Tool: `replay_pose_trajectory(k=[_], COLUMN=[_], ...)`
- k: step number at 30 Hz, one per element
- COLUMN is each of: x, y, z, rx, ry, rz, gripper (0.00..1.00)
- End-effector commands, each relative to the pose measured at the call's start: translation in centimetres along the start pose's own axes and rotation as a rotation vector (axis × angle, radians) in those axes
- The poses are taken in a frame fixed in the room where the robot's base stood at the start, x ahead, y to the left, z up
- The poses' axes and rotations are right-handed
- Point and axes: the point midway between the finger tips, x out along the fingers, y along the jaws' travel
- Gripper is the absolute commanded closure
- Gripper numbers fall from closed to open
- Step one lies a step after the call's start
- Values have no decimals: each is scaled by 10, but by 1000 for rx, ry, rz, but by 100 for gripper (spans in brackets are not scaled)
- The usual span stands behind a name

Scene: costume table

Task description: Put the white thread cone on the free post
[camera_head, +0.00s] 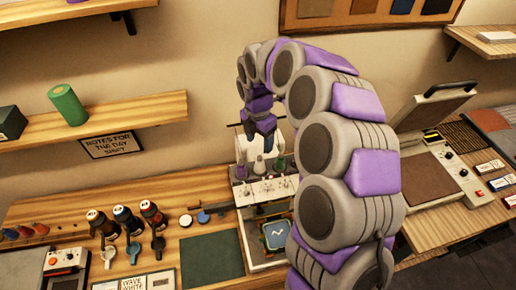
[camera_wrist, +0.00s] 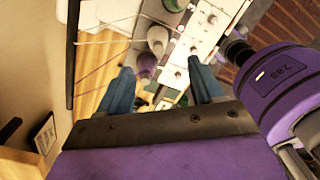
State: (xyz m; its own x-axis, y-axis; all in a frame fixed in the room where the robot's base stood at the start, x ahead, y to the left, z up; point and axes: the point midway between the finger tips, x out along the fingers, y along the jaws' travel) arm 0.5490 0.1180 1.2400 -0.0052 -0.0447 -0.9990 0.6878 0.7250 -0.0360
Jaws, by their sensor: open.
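My gripper (camera_head: 262,138) is open above the white embroidery machine (camera_head: 262,190). In the wrist view its two blue fingers (camera_wrist: 161,68) are spread apart with nothing held between them. The white thread cone (camera_head: 259,167) stands on the machine's top, between a purple cone (camera_head: 241,171) and a green cone (camera_head: 279,164). In the wrist view the white cone (camera_wrist: 157,38) lies beyond the fingertips, with the purple cone (camera_wrist: 147,63) nearer the fingers. The green cone (camera_wrist: 175,4) is cut by the top edge. I cannot make out the free post clearly.
A thin dark bar (camera_wrist: 73,50) and threads run near the cones. Bottles (camera_head: 125,218) stand left on the wooden table. A heat press (camera_head: 433,150) is at the right. A shelf (camera_head: 95,122) holds a green roll (camera_head: 67,104). The green mat (camera_head: 212,259) is clear.

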Motion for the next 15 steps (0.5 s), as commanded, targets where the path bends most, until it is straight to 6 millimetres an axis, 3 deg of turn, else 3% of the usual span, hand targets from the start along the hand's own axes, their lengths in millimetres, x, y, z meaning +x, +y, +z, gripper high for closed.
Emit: replay_pose_trajectory(k=[10, 15], x=[-11, -28], y=[1, -21], z=[-3, -15], rx=[8, 146], ry=[-1, 18], rz=[1, 6], gripper=[34, 34])
